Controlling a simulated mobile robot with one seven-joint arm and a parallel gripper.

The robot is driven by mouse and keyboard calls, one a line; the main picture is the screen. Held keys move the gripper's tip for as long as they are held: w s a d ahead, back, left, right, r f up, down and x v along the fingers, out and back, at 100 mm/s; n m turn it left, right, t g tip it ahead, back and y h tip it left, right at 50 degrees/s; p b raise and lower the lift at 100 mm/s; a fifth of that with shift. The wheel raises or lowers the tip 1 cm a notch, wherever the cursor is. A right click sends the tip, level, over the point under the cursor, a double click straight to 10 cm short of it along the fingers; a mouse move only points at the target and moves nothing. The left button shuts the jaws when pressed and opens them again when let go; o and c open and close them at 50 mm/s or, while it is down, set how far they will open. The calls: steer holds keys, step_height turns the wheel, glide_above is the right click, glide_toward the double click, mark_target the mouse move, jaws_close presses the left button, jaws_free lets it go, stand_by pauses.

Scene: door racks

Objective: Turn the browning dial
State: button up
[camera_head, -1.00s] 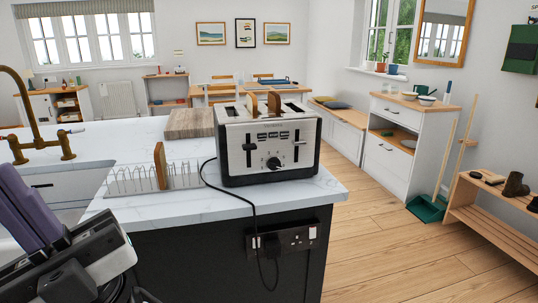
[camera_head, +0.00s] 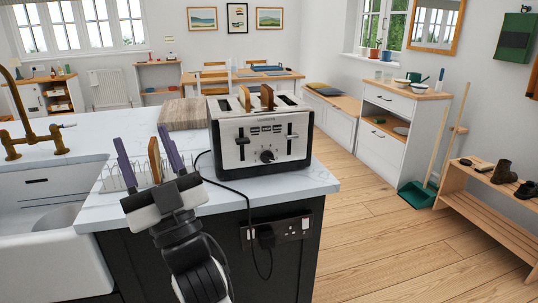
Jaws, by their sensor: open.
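The toaster (camera_head: 258,136) is silver and black and stands upright on the white marble counter, with bread slices in its top slots. The browning dial (camera_head: 267,156) is a round black knob low on its front face, between two black levers. My gripper (camera_head: 145,144) is open, its two purple fingers pointing up and away at the left of the toaster. It is apart from the dial. A slice of toast (camera_head: 154,158) stands in the wire rack (camera_head: 112,178) and shows between the fingers; the gripper hides part of the rack.
A wooden board (camera_head: 184,114) lies behind the rack. A black cord runs from the toaster to the socket (camera_head: 290,229) on the island's front. The sink (camera_head: 50,222) is at left. Open wooden floor lies right of the island.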

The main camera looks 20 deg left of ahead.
steer(key=shift+o, duration=0.6)
steer(key=w+d+f+m+t+h+p, duration=0.1)
steer(key=w+d+f+m+h, duration=0.2)
steer(key=w, duration=0.4)
steer(key=w+d+f+m+t+h+p, duration=0.1)
steer(key=w+d+f+m+h, duration=0.1)
steer(key=w+f+m+h, duration=0.2)
steer(key=w+h, duration=0.2)
steer(key=w, duration=0.2)
steer(key=shift+d+t, duration=0.4)
steer(key=m+g+h+p, duration=0.3)
steer(key=m+h, duration=0.1)
steer(key=h, duration=0.2)
glide_toward(268, 161)
steer(key=p+x, duration=0.3)
steer(key=x, duration=0.5)
steer(key=shift+w+a, duration=0.15)
steer(key=shift+w, duration=0.2)
steer(key=shift+c, duration=0.2)
steer(key=c, duration=0.9)
